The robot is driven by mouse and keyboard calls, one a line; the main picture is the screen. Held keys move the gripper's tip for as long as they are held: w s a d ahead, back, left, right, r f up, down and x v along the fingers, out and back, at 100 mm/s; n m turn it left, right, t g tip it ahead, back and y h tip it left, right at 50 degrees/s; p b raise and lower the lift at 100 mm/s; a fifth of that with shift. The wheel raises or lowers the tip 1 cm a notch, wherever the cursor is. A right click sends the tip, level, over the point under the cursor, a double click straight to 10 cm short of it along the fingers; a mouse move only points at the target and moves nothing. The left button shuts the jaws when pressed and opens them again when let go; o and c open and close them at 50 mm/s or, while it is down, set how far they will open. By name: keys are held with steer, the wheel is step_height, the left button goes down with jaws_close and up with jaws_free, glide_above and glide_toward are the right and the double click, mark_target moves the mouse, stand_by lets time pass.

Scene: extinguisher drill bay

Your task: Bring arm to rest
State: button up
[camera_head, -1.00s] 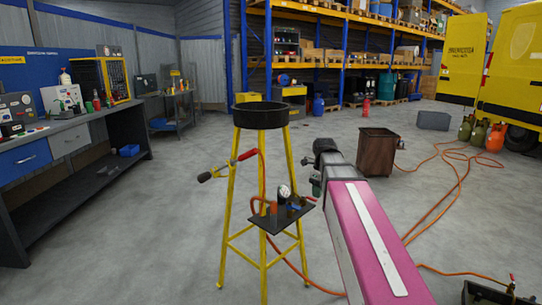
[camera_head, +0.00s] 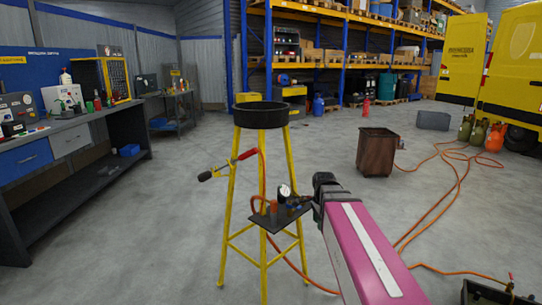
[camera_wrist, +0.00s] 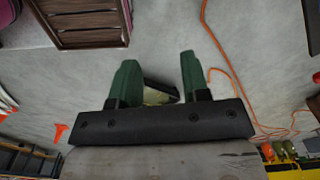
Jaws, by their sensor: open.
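My gripper (camera_wrist: 158,80) shows in the wrist view with its two green fingers spread apart and nothing held between them. A small dark-and-pale object shows beyond the gap between the fingers; I cannot tell what it is. In the head view my pink and white arm reaches in from the lower right, and its dark wrist end is just right of the small black shelf on the yellow stand. The gripper's fingers cannot be made out there.
A yellow stand (camera_head: 231,205) with a black pan (camera_head: 261,115), a red-handled torch (camera_head: 228,165) and a gauge stands close to my arm. A brown bin (camera_head: 376,153) is behind. Orange hoses (camera_head: 458,190) cross the floor at right. A workbench (camera_head: 90,185) lines the left.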

steer(key=s+f+n, duration=0.9)
steer(key=f+n, duration=0.5)
steer(key=n, duration=0.2)
steer(key=shift+s, duration=0.25)
steer(key=shift+a, duration=0.1)
